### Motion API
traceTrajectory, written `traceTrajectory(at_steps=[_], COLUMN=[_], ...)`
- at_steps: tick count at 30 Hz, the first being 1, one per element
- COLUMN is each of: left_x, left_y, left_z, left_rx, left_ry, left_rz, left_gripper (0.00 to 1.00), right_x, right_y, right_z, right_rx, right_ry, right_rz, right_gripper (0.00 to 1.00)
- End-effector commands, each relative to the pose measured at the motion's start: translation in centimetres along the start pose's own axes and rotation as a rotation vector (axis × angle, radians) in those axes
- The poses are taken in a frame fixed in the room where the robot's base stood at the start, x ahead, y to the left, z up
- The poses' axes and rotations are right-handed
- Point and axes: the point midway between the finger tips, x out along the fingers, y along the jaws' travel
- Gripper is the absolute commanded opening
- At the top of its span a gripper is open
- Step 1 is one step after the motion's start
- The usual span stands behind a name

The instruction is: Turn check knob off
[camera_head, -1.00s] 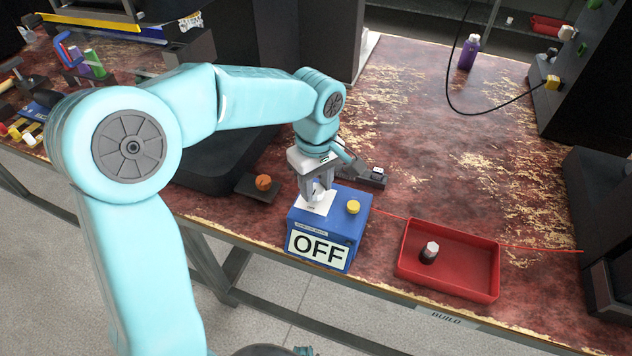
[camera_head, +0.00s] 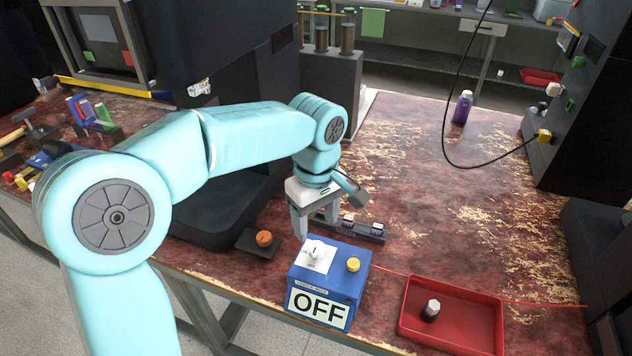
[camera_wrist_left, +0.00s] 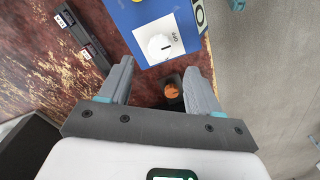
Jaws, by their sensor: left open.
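The blue box (camera_head: 330,283) stands at the table's front edge with a large OFF sign (camera_head: 318,305) on its front. A white knob (camera_head: 314,249) sits on the white plate on its top. In the left wrist view the white knob (camera_wrist_left: 159,46) has a dark line that points toward the printed OFF. My left gripper (camera_head: 316,234) is open and empty, just behind and above the knob. In the left wrist view my open left gripper (camera_wrist_left: 159,68) has the knob beyond its fingertips, apart from both. My right gripper is not in view.
A yellow button (camera_head: 353,265) is on the box, right of the knob. An orange knob (camera_head: 264,238) on a dark block lies to the left. A dark strip with small switches (camera_head: 362,230) lies behind. A red tray (camera_head: 450,328) stands to the right.

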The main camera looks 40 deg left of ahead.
Motion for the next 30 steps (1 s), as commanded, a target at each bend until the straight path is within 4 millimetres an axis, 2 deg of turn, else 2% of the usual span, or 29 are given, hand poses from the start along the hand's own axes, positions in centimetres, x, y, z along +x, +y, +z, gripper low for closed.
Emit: traceTrajectory(at_steps=[1, 6, 12, 17, 30], left_x=[-1.8, -6.0, -9.0, -9.7, -9.7], left_y=[0.1, 0.1, 0.1, 0.0, 0.0], left_z=[0.0, 0.0, 0.0, 0.0, 0.0], left_rx=[0.001, 0.0, -0.001, 0.0, -0.001], left_ry=[0.001, 0.0, 0.0, 0.0, 0.0], left_rz=[0.005, 0.004, 0.002, 0.001, 0.0], left_gripper=[0.63, 0.63, 0.63, 0.63, 0.63], right_x=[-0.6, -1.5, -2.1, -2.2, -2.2], right_y=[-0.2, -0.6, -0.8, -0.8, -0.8], right_z=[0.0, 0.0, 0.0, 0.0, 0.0], right_rx=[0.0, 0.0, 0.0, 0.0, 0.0], right_ry=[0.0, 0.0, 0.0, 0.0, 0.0], right_rz=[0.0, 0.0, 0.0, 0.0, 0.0], right_gripper=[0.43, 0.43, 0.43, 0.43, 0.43])
